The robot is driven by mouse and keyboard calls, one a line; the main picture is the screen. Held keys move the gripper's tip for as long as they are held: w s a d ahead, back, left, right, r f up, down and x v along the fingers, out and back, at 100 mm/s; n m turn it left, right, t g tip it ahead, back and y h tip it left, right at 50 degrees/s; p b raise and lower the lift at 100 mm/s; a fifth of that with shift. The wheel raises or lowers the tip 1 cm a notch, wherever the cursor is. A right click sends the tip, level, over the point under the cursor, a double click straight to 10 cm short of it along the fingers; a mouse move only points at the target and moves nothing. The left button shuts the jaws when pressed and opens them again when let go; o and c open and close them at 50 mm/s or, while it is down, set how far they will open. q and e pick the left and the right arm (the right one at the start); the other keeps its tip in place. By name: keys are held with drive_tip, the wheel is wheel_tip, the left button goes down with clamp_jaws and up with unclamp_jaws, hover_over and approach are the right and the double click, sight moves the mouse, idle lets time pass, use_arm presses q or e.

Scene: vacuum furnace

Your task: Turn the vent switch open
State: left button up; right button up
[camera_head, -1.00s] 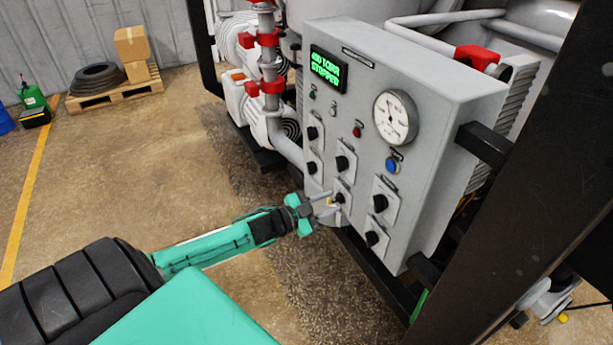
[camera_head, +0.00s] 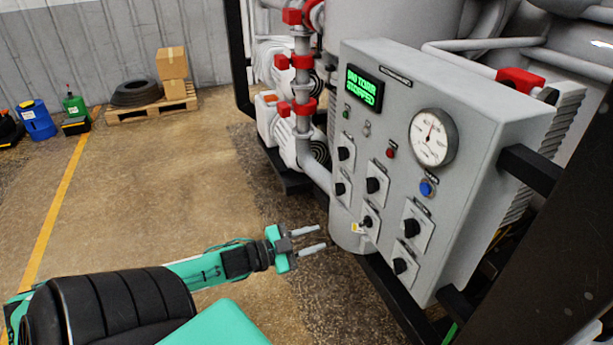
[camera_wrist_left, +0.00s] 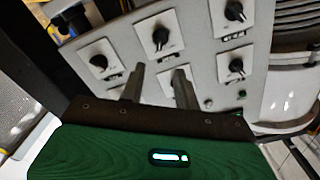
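The grey control panel (camera_head: 385,130) carries several black rotary switches on white plates; their labels are too small to read, so I cannot tell by name which is the vent switch. My right gripper is out of view.
A green display (camera_head: 365,87), a round gauge (camera_head: 433,138) and a blue button (camera_head: 426,188) sit on the panel. A dark frame post (camera_head: 560,230) stands at right. Pipes with red clamps (camera_head: 303,62) rise behind.

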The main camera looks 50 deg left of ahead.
use_arm(q)
drive_tip(key=shift+s+a, duration=0.25)
drive_tip(key=shift+s, duration=0.35)
drive_tip(key=s+a+f+n+g+y, duration=0.1)
drive_tip(key=a+f+n+y, duration=0.2)
drive_tip(key=f, duration=0.7)
drive_tip(key=s+a+f+n+g+y, duration=0.1)
drive_tip(key=s+a+f+n+y, duration=0.15)
drive_tip(key=a+f, duration=0.45)
drive_tip(key=s+d+f+n+g+y, duration=0.15)
drive_tip(key=s+f, duration=0.25)
drive_tip(key=f, duration=0.6)
drive_tip(key=s+d+f+g+y, duration=0.1)
drive_tip(key=s+f+g, duration=0.2)
drive_tip(key=f, duration=0.7)
drive_tip(key=s+d+f+n+g, duration=0.1)
drive_tip(key=s+d+f+g, duration=0.45)
drive_tip(key=s+f, duration=0.7)
drive_tip(key=s+d+f+g, duration=0.1)
drive_tip(key=s+d+f, duration=0.5)
drive_tip(key=s+d, duration=0.1)
drive_tip(key=s+d+f+g+h, duration=0.1)
drive_tip(key=s+d+f+g, duration=0.1)
drive_tip(key=s+d+f, duration=0.4)
drive_tip(key=s+d, duration=0.1)
drive_tip(key=d, duration=0.3)
drive_tip(key=shift+s+d+g, duration=0.2)
drive_tip(key=shift+s+g, duration=0.05)
drive_tip(key=shift+g, duration=0.05)
